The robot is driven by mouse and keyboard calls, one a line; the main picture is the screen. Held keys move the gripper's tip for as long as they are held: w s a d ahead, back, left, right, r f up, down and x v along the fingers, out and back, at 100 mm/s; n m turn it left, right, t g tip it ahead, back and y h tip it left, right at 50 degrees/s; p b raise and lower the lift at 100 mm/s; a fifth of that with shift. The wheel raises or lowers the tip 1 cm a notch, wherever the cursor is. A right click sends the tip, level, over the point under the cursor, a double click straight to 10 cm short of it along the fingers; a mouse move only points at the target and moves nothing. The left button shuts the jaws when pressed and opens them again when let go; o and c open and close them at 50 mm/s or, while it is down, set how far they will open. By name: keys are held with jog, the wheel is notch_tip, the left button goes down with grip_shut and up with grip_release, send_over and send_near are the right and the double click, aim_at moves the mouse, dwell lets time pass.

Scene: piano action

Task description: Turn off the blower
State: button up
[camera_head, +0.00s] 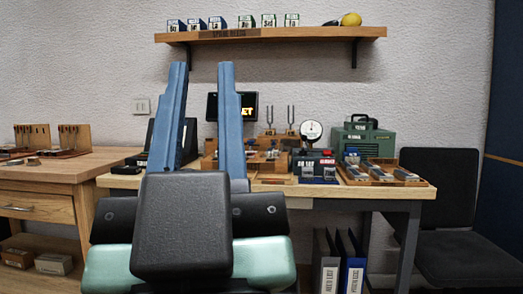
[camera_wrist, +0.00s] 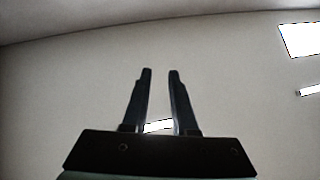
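A dark green box-shaped machine with a carrying handle on top, which looks like the blower (camera_head: 362,140), stands at the back right of the workbench in the head view. Its switch is too small to make out, and I cannot tell whether it is on. My gripper (camera_head: 203,78) points upward in front of the bench, left of the machine and well apart from it. Its two blue fingers are spread with nothing between them. In the wrist view my gripper (camera_wrist: 161,72) is also open and empty, facing a bare wall and ceiling lights.
A round dial gauge (camera_head: 312,131), wooden trays (camera_head: 382,173) and small blocks crowd the workbench (camera_head: 330,190). A shelf (camera_head: 280,34) with small boxes hangs above. A black chair (camera_head: 440,200) stands right; a wooden desk (camera_head: 60,170) stands left.

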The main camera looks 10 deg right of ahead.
notch_tip(320, 180, up, 44)
jog(key=p, duration=4.3)
jog(key=shift+f, duration=0.2)
grip_shut()
jog(key=shift+f, duration=0.1)
